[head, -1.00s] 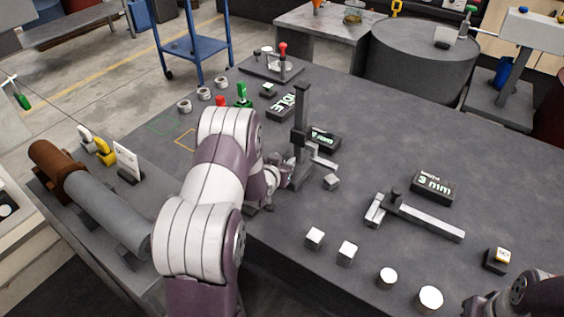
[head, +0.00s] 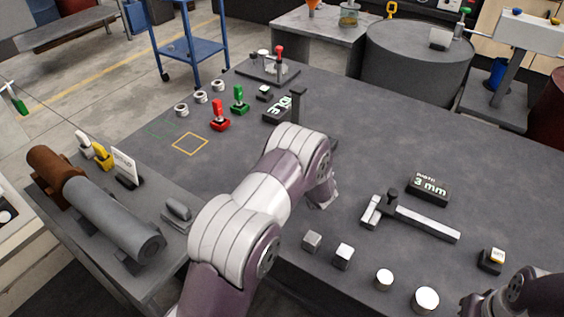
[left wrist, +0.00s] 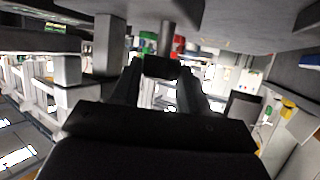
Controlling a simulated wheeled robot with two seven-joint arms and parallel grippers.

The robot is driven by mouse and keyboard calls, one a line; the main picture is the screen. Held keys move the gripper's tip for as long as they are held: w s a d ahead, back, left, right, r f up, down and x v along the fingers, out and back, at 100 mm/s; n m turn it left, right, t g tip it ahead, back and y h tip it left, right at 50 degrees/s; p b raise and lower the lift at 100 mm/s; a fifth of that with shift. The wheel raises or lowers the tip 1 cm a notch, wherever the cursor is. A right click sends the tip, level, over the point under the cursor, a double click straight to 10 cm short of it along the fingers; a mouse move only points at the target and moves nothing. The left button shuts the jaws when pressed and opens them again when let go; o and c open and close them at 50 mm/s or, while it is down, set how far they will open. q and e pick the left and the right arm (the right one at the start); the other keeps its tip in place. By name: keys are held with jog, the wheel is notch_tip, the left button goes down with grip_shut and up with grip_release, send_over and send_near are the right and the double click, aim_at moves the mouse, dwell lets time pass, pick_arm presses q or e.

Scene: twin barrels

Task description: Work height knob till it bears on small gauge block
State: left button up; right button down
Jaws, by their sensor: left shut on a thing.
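The height gauge's grey column (head: 298,98) shows only at its top in the head view; my left arm hides its slider, knob and foot. My left gripper (left wrist: 160,85) is shut on a small dark piece (left wrist: 160,68), apparently the height knob, with a grey rod above it. In the head view that hand is mostly hidden by my arm. I cannot make out the small gauge block beside the gauge, nor tell whether anything bears on it. My right gripper (head: 480,303) is partly visible at the lower right corner; its fingers are unclear.
A caliper (head: 410,217) lies beside a 3 mm sign (head: 429,189). Blocks (head: 344,256) and discs (head: 425,300) line the front edge. A red-handled (head: 220,116) and a green-handled piece (head: 238,100) stand behind left.

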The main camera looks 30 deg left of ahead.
pick_arm(q)
jog(key=shift+w+d+n+g+y, duration=0.1)
jog(key=shift+w+n+g+y, duration=0.1)
jog(key=shift+n+g+y, duration=0.75)
jog(key=shift+n+g+p, duration=0.3)
jog(key=shift+n+g, duration=0.25)
jog(key=o, duration=1.1)
jog(key=shift+c, duration=0.2)
